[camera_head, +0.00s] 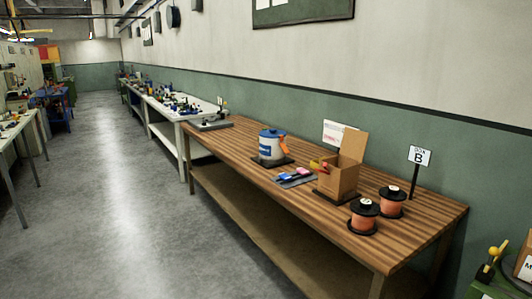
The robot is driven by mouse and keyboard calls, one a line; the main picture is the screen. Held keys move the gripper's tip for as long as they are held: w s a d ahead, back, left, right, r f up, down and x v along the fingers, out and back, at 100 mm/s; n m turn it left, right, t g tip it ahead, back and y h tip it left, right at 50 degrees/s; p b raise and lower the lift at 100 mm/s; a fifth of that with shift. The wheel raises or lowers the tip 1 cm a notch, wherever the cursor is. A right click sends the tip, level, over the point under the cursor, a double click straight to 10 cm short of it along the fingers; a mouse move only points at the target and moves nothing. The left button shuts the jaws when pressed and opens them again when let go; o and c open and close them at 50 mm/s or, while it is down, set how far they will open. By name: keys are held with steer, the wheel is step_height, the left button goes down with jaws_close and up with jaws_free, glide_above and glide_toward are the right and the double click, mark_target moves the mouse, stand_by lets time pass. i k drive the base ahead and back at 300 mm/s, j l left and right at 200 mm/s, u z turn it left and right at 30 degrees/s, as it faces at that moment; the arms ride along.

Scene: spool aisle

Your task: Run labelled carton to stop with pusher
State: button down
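An open brown carton (345,180) stands on the wooden bench (240,150), one flap raised, with red and yellow items showing at its top. I cannot see a label on it. At the right edge, another carton (525,265) with a partly visible white label is cut off by the frame. Beside it stands a small dark device (487,272) with yellow knobs; I cannot tell whether it is the pusher. No stop can be made out. My gripper is not in view.
Two orange spools (364,212) (392,199) stand near a sign marked B (418,157). A white and blue tub (270,145) and small tools (295,176) share the bench. The grey floor aisle (110,200) left of it is clear. Cluttered tables line both sides.

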mark_target(484, 274)
steer(key=z, duration=1.65)
